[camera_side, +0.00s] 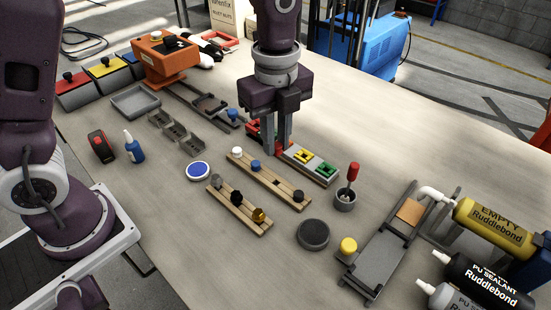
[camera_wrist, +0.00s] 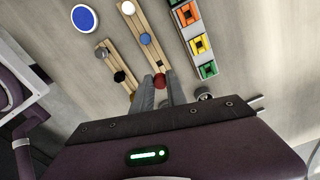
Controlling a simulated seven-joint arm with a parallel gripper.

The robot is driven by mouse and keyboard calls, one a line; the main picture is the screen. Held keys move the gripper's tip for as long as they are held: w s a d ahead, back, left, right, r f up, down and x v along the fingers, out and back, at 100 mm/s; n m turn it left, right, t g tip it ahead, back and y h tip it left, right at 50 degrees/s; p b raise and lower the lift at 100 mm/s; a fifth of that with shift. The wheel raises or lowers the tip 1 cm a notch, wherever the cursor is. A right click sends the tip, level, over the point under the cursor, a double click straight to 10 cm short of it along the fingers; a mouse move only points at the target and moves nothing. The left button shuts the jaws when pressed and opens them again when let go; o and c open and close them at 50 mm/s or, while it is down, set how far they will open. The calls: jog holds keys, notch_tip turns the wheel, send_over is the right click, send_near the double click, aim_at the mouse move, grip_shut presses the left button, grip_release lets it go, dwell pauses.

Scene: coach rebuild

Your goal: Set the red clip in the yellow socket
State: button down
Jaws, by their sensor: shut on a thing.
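The red clip (camera_wrist: 159,80) is between the fingertips of my gripper (camera_wrist: 160,82) in the wrist view. The yellow socket (camera_side: 302,156) is on the grey block, between the fingers and the green socket in that view. It also shows in the wrist view (camera_wrist: 197,45), up and to the right of the held clip. An orange socket (camera_wrist: 187,15) and the green socket (camera_wrist: 208,69) are on either side of it.
A wooden strip (camera_side: 265,174) bears white, blue and grey pegs and has an empty hole. A second strip (camera_side: 227,191) bears grey, black and gold pegs. A cup with a red-handled tool (camera_side: 346,196) stands near the block's right end. Bare table lies behind the block.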

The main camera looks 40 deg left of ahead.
jog(key=w, duration=0.8)
jog(key=shift+n, duration=0.3)
jog(key=shift+w+f, duration=0.2)
jog(key=shift+f, duration=1.05)
jog(key=shift+w+f, duration=0.2)
jog(key=shift+f, duration=1.05)
jog(key=shift+f, duration=1.1)
jog(key=c, duration=0.9)
grip_release()
jog(key=shift+o, duration=0.2)
